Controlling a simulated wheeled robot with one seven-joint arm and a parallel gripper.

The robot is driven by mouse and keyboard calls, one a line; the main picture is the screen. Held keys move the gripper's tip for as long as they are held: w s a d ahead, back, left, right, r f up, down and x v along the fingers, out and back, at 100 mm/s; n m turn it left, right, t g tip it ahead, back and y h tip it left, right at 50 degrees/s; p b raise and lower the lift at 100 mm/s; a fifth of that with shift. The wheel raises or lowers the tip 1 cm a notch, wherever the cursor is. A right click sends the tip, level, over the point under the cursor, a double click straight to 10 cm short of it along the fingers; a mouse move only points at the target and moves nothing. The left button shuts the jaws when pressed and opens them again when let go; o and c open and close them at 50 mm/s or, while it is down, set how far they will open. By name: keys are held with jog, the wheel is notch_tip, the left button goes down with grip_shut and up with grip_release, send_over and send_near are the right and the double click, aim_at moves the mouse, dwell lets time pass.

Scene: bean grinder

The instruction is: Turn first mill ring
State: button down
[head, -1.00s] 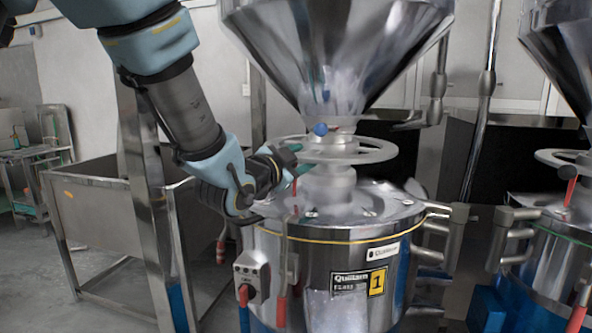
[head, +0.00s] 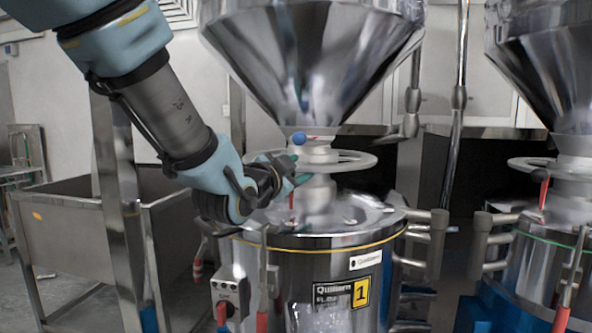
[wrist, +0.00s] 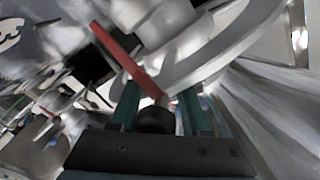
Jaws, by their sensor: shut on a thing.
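The first mill's ring (head: 353,161) is a pale metal handwheel below the hopper, above the drum lid. The drum bears a yellow "1" label (head: 361,293). My gripper (head: 296,178) is at the ring's front left and has green fingers. My gripper hides the ring's left part.
The shiny hopper (head: 310,60) rises above the ring, with a small blue ball (head: 299,138) at its neck. A second mill with its own ring (head: 530,163) stands at right. A metal bin (head: 75,235) stands at left.

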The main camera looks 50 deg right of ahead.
jog(key=c, duration=0.6)
grip_release()
jog(key=shift+s+d+r, duration=0.2)
jog(key=shift+s, duration=0.15)
jog(key=shift+c, duration=0.2)
jog(key=shift+o, duration=0.3)
jog(key=shift+w+a+f, duration=0.1)
jog(key=shift+w, duration=0.05)
jog(key=b+v, duration=0.2)
jog(key=v, duration=0.8)
jog(key=shift+a+b, duration=0.4)
jog(key=shift+a, duration=0.1)
